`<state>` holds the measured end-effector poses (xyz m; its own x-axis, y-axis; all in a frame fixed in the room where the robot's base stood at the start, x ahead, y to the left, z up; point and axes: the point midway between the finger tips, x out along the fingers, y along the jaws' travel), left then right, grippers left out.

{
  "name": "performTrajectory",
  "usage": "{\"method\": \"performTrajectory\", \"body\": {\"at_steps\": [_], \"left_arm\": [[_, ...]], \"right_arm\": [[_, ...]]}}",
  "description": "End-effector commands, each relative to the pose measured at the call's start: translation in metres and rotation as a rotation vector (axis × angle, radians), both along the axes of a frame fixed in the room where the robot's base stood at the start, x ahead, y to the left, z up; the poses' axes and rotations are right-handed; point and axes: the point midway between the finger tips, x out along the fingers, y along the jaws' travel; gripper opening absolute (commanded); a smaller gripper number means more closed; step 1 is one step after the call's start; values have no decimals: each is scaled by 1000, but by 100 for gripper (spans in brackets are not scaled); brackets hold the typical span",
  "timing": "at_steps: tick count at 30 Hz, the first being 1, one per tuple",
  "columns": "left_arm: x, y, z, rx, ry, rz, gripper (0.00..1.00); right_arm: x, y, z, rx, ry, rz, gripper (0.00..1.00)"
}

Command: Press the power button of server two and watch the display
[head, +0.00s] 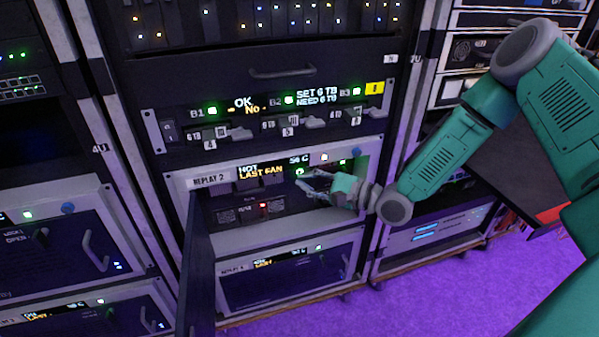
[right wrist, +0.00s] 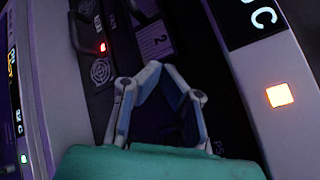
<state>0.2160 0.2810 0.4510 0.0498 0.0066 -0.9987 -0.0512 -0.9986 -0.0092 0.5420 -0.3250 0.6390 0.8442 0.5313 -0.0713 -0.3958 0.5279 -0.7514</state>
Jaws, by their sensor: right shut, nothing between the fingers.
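Server two is the unit labelled REPLAY 2 (head: 209,180), low in the middle rack, with its dark front door (head: 198,262) swung open to the left. Its display (head: 262,170) reads HOT, LAST FAN in yellow, and about 56 C. A small lit square button (head: 324,157) is right of the display; a lit orange-white square (right wrist: 279,95) shows beside a "C" in the right wrist view. My right gripper (head: 308,178) is in front of the server's open bay, right of the fan modules; its fingers (right wrist: 160,68) are shut and empty. My left gripper is not in view.
A blue knob (head: 356,152) is at the unit's upper right corner. Inside the bay are fan grilles and a red light (head: 264,205). Another REPLAY unit (head: 290,268) is below. A unit above reads OK, No, SET 6 TB. Purple floor (head: 430,275) lies in front.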

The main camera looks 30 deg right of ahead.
Motion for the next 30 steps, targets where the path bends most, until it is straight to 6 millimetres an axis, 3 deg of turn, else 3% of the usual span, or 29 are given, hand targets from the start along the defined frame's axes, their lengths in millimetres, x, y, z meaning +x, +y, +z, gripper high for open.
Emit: {"method": "performTrajectory", "body": {"at_steps": [30], "left_arm": [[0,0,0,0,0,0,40]], "right_arm": [[10,-2,2,0,0,0,0]]}}
